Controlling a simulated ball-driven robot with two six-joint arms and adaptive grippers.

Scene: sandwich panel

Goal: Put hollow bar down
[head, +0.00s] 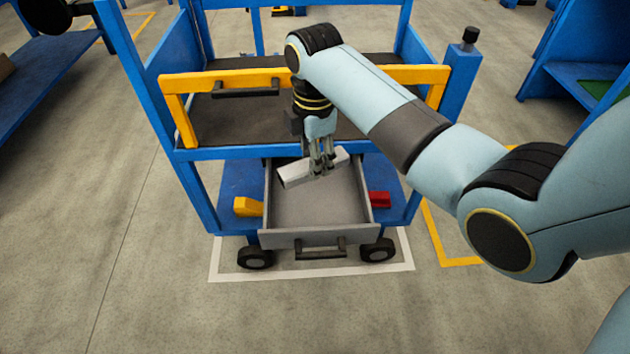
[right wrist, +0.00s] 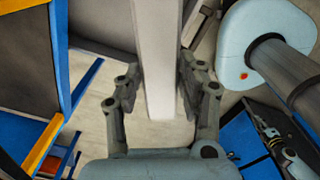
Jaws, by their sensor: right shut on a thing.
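The hollow bar (head: 298,176) is a light grey, box-shaped bar lying across the back part of an open grey drawer (head: 318,238). My right gripper (head: 321,168) points down and is shut on the bar near its middle. In the right wrist view the bar (right wrist: 158,60) runs between the two fingers (right wrist: 158,85). I cannot tell whether the bar touches the drawer floor or hangs just above it. The visible drawer floor in front of the bar is empty. My left gripper is not in view.
The drawer belongs to a blue wheeled cart (head: 205,200) with a yellow-framed upper drawer (head: 180,82) above. A yellow block (head: 248,207) and a red block (head: 379,200) sit on the lower shelf, either side of the open drawer. Blue benches stand left and right.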

